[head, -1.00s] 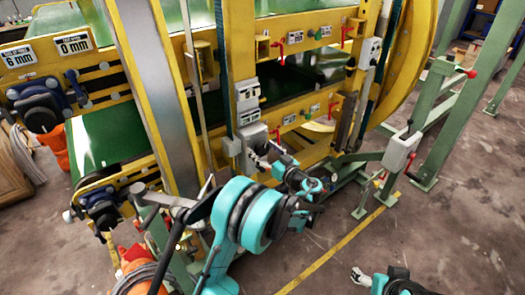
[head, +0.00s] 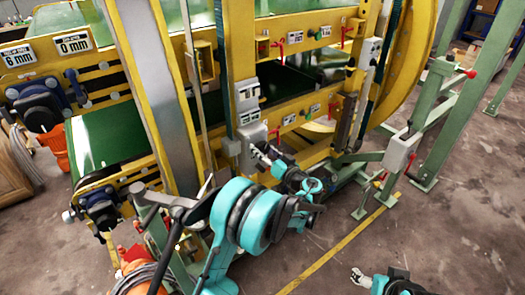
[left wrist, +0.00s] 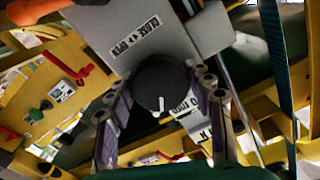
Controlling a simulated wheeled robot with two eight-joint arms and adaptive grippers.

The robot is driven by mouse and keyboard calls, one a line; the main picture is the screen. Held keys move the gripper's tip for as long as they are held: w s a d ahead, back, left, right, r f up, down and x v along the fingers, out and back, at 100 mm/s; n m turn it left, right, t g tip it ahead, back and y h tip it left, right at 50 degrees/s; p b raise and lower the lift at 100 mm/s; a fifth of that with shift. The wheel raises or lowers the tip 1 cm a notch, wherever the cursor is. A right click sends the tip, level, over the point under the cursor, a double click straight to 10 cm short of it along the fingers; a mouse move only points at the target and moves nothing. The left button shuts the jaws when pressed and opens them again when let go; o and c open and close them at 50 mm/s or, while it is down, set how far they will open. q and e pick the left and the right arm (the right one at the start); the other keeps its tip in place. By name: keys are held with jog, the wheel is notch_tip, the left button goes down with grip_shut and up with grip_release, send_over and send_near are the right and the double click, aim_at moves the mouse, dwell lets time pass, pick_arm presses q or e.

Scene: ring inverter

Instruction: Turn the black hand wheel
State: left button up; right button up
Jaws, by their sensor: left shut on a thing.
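The black hand wheel (left wrist: 160,84) is a round black knob with a small white mark. It sits on a grey box (left wrist: 98,35) with a CLOSE/OPEN label, in the middle of the left wrist view. My left gripper (left wrist: 163,98) has one finger on each side of the wheel and is shut on it. In the head view my left gripper (head: 264,153) reaches the grey box (head: 250,135) on the yellow frame; the wheel cannot be made out there. My right gripper (head: 361,278) shows at the bottom edge, away from the machine; its jaws are too small to read.
The yellow machine frame (head: 222,75) carries red levers (head: 278,50) and green belts (head: 95,140). A green stand (head: 435,115) with a light grey box (head: 402,152) is at the right. The concrete floor (head: 455,235) at the lower right is clear.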

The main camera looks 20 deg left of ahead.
pick_arm(q)
jog(key=m, duration=0.4)
jog(key=shift+m, duration=0.3)
jog(key=m, duration=0.3)
jog(key=shift+m+b, duration=0.3)
jog(key=shift+b, duration=0.05)
jog(key=m, duration=0.3)
jog(key=shift+m, duration=0.3)
jog(key=shift+r+m, duration=0.1)
jog(key=shift+m, duration=1.8)
jog(key=o, duration=1.2)
jog(key=shift+s, duration=0.1)
